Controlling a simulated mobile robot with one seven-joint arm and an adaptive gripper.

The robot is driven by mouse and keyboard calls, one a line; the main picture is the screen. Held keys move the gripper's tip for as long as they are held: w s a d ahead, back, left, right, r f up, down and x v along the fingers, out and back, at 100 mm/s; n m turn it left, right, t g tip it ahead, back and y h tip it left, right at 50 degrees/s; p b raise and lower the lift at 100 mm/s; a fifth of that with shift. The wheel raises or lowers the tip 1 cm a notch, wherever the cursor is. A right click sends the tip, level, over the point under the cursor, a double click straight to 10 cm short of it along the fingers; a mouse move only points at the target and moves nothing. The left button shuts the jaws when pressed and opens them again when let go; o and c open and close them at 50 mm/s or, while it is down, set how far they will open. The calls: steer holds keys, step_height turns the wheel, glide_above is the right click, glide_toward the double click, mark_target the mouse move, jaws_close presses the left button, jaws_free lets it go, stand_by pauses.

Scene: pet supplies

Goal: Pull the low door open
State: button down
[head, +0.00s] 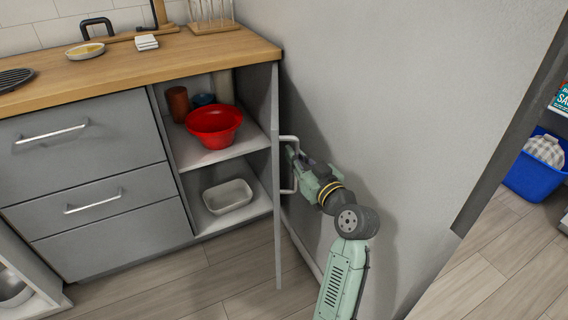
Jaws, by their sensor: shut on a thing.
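The low door (276,210) is grey and stands wide open, seen nearly edge-on at the right end of the cabinet. Its pale bar handle (293,140) is on the face toward the wall. My gripper (296,168) is shut on the handle, between the door and the wall; its fingertips are partly hidden by the handle and door. The open cabinet shows a red bowl (214,127) on the upper shelf and a white dish (228,196) on the lower one.
A grey wall (400,100) stands close behind my gripper and arm. Grey drawers (105,200) lie left of the cabinet under a wooden counter (130,67). The floor (200,285) before the cabinet is clear. A blue bin (533,178) stands beyond the doorway at right.

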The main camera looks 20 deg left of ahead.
steer(key=shift+w+d, duration=0.25)
steer(key=shift+d, duration=0.15)
steer(key=c, duration=1.7)
jaws_free()
steer(key=shift+o, duration=0.2)
steer(key=v, duration=0.7)
steer(key=shift+d, duration=0.25)
steer(key=shift+s, duration=0.1)
